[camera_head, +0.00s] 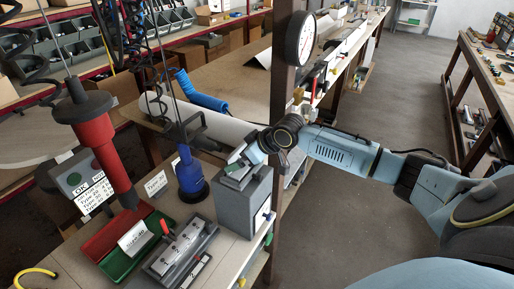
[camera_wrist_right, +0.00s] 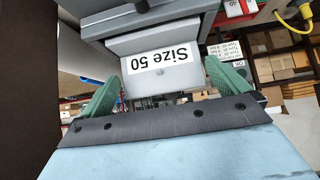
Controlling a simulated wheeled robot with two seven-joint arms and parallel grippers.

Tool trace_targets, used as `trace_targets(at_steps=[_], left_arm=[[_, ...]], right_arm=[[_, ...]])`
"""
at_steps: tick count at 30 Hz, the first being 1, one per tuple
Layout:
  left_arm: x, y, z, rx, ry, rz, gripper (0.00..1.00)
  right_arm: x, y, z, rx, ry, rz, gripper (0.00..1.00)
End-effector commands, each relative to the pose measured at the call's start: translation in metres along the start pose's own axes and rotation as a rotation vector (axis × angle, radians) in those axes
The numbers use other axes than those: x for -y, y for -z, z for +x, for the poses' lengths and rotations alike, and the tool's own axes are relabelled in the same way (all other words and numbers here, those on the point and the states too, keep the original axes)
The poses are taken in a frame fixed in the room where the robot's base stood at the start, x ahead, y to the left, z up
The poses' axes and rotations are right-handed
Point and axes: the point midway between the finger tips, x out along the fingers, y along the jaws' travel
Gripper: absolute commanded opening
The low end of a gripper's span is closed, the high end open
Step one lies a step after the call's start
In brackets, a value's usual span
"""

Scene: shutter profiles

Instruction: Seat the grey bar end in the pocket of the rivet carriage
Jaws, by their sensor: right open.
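My right gripper (camera_head: 236,170) is at the top of a grey box-shaped unit (camera_head: 243,205) on the bench's right end. In the right wrist view its green fingers (camera_wrist_right: 163,85) are open, one on each side of a pale grey block labelled "Size 50" (camera_wrist_right: 165,60). I cannot tell whether they touch it. I cannot make out the grey bar end or the pocket for certain. My left gripper is not in view.
A red hanging tool (camera_head: 102,150) and a blue tool (camera_head: 190,175) stand left of the grey unit. Red and green trays (camera_head: 115,240) lie in front. A dark post (camera_head: 283,90) with a gauge (camera_head: 301,38) rises close behind my right arm. The floor at right is clear.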

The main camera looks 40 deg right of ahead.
Motion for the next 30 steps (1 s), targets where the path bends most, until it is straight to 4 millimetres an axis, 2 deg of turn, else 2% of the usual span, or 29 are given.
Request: trace_targets(at_steps=[6,13,19,30], left_arm=[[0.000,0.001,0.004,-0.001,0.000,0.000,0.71],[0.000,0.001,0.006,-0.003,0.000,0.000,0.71],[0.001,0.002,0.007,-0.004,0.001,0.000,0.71],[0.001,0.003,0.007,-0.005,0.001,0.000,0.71]], right_arm=[[-0.001,-0.002,-0.048,0.003,-0.003,-0.004,1.00],[-0.001,-0.001,-0.083,0.002,-0.002,-0.002,1.00],[0.000,0.000,-0.095,0.001,0.000,0.000,1.00],[0.000,0.001,-0.096,0.000,0.001,0.001,1.00]])
